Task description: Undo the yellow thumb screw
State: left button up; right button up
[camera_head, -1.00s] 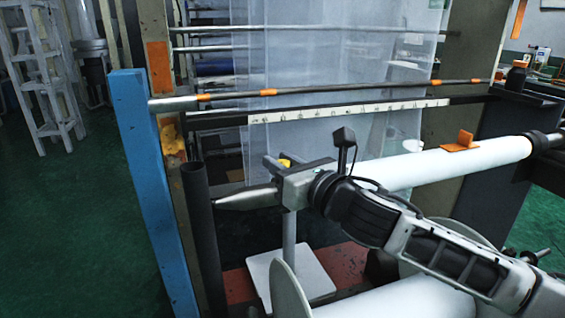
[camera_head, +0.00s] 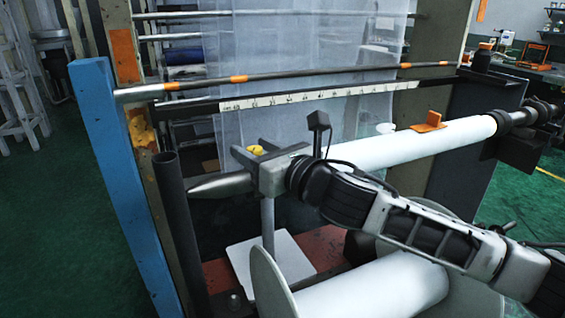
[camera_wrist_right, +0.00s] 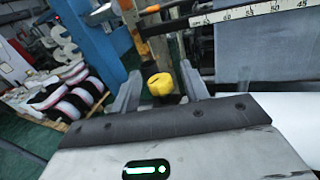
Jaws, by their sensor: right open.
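The yellow thumb screw (camera_head: 256,150) shows at the left end of the white roll's shaft, just above the pointed metal shaft tip (camera_head: 222,186). My right gripper (camera_head: 251,149) is open, with its two fingers reaching toward the screw from the right. In the right wrist view the yellow screw (camera_wrist_right: 160,84) shows between the two grey fingers (camera_wrist_right: 158,92), with visible gaps on both sides. I cannot tell whether either finger touches it. What the screw is mounted on is hidden behind the gripper. My left gripper is not in view.
The white roll (camera_head: 400,152) carries an orange tab (camera_head: 430,122). A blue post (camera_head: 112,170) and a dark upright tube (camera_head: 178,220) stand left of the shaft tip. A ruler bar (camera_head: 300,96) and a rod with orange bands (camera_head: 290,76) cross behind. A lower roll (camera_head: 375,285) lies below.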

jog(key=b+v, duration=0.2)
jog(key=v, duration=1.3)
jog(key=shift+s+b, duration=0.15)
jog(key=shift+b, duration=0.2)
jog(key=shift+d, duration=0.1)
